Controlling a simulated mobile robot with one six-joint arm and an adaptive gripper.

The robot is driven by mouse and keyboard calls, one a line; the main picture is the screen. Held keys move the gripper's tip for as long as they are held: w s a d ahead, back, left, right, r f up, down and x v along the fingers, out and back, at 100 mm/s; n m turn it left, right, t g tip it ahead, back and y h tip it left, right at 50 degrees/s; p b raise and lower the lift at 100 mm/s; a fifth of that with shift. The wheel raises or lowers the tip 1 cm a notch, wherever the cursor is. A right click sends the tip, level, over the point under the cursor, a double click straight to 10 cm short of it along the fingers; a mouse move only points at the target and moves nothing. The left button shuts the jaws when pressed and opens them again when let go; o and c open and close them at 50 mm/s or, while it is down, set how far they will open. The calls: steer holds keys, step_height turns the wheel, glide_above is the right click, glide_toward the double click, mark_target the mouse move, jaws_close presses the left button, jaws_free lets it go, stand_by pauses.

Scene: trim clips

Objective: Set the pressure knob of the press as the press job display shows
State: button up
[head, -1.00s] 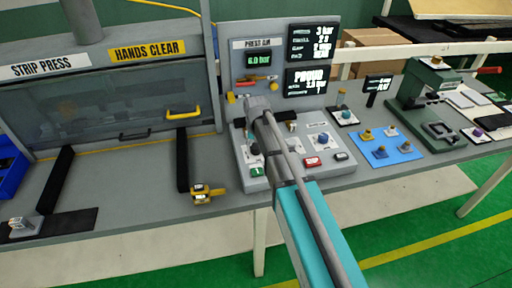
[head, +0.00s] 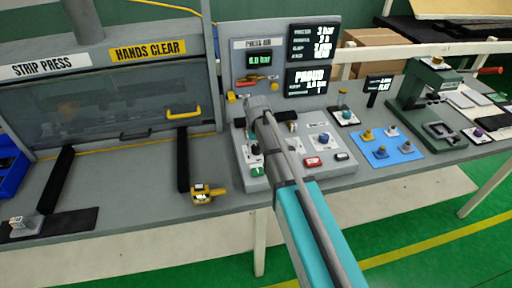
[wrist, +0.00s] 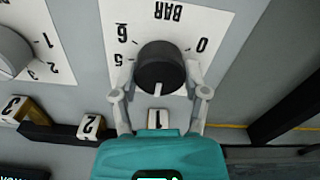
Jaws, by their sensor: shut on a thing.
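The pressure knob (wrist: 161,68) is black with a white pointer mark, on a white BAR dial (wrist: 185,22) that appears upside down in the wrist view. The 0, 5 and 6 show; the numbers near the pointer are hidden by my fingers. The pointer aims down in the picture, towards my palm. My gripper (wrist: 161,80) is shut on the knob, one finger on each side. In the head view my arm covers the knob. The job display (head: 313,41) reads 3 bar on its top line. A small green readout (head: 259,58) shows about 4.0 bar, blurred.
Another dial with a grey knob (wrist: 10,52) lies beside the pressure dial. Number tags 1 (wrist: 157,118) and 2 (wrist: 90,125) stand close to my gripper.

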mark_target(257, 146)
steer(key=o, duration=1.1)
steer(key=shift+o, duration=0.2)
steer(key=shift+m, duration=0.4)
steer(key=m, duration=0.3)
steer(key=shift+m, duration=0.3)
steer(key=m, duration=0.3)
steer(key=shift+d+m, duration=0.1)
steer(key=shift+m, duration=0.3)
step_height(257, 146, up, 14)
steer(key=p, duration=1.4)
steer(key=s+d+f+n+b, duration=0.2)
steer(key=s+d+f+b, duration=0.4)
steer(key=s+f+b, duration=0.2)
steer(key=s+d+f+n+b, duration=0.1)
steer(key=s+d+f+b, duration=0.6)
steer(key=s, duration=0.4)
steer(key=shift+d+f+n+b, duration=0.15)
steer(key=shift+f+n+b, duration=0.25)
steer(key=shift+f+b, duration=0.3)
